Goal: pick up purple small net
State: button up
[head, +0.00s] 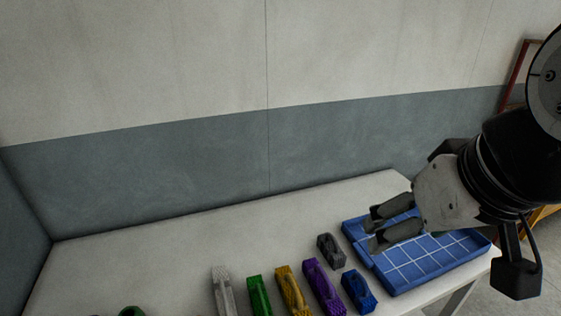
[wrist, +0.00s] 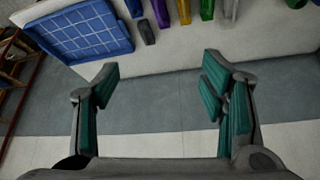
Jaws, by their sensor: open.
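The purple small net (head: 322,286) lies on the white table in a row of coloured nets, between a yellow one and a blue one in the head view. It also shows at the top edge of the wrist view (wrist: 160,12), partly cut off. My gripper (head: 371,230) is open and empty, above the blue tray and up and to the right of the purple net in the head view. In the wrist view its fingers (wrist: 160,72) are wide apart with only wall and table edge between them.
Yellow (head: 292,290), green (head: 259,296), pale grey (head: 222,290), blue (head: 358,291) and dark grey (head: 331,250) nets lie near the purple one. The blue gridded tray (head: 420,262) sits at the table's right end. The table's back left (head: 130,270) is clear; a wall stands behind.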

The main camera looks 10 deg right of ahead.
jog(key=s+r+p, duration=0.1)
jog(key=s+p, duration=0.1)
jog(key=s, duration=0.1)
jog(key=n+g+b, duration=0.3)
jog(key=g+b, duration=0.3)
jog(key=b, duration=0.9)
send_over(324, 274)
notch_tip(324, 274, down, 39)
jog(key=shift+f, duration=0.1)
notch_tip(324, 274, down, 8)
jog(key=shift+f+b, duration=0.15)
jog(key=shift+b, duration=0.7)
jog(key=shift+s+f+b, duration=0.15)
jog(key=shift+f+b, duration=0.15)
jog(key=shift+f, duration=2.65)
jog(key=c, duration=1.4)
